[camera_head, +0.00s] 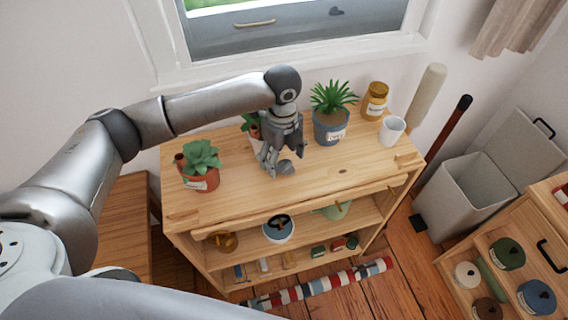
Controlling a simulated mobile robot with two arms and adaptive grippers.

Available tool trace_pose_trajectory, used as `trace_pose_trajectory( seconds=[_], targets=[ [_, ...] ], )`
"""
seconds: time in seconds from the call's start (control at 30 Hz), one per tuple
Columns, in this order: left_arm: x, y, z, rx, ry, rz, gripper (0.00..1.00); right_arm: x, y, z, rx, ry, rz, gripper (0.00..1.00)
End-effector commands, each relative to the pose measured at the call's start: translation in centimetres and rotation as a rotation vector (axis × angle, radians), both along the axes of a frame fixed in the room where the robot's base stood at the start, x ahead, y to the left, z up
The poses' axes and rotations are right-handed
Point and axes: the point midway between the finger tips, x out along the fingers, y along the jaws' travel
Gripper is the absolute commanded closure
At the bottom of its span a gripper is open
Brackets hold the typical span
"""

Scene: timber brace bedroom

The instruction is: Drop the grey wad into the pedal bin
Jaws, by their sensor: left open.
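The pedal bin (457,207) stands on the floor at the right, pale grey with a black pedal. Its lid is raised and its inside looks empty. A small grey lump (285,168), which looks like the grey wad, lies on the wooden shelf top (345,175) near the middle. My left gripper (280,165) points down at this lump with its fingers open around or just above it. Grey on grey, I cannot tell whether they touch. My right gripper is out of view.
Potted plants (199,177) (331,130) stand left and right of my left gripper, with another pot (252,128) close behind it. A white cup (392,130) and an amber jar (374,101) stand at the right end. A dark-tipped pole (447,140) leans between shelf and bin.

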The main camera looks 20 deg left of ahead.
Motion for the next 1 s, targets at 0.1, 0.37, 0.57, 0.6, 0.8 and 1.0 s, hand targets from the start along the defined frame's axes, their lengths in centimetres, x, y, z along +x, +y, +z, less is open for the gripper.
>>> trace_pose_trajectory(
  seconds=[0.1, 0.37, 0.57, 0.6, 0.8, 1.0],
  targets=[
    [-0.1, 0.0, -1.5, 0.0, 0.002, 0.001, 0.28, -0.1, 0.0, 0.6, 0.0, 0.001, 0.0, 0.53],
    [0.0, 0.0, -2.5, 0.0, -0.001, -0.002, 0.28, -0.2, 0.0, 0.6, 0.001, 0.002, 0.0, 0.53],
    [0.0, 0.0, -2.5, 0.0, -0.001, -0.001, 0.45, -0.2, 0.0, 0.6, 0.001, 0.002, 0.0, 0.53],
    [0.0, 0.0, -2.4, -0.001, -0.001, -0.001, 0.5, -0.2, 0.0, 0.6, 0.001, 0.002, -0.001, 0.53],
    [0.0, 0.0, -2.4, -0.001, -0.001, -0.001, 0.71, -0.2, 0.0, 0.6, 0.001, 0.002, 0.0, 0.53],
    [0.0, 0.0, -2.4, 0.0, -0.001, -0.001, 0.71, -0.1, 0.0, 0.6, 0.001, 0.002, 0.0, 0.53]
  ],
)
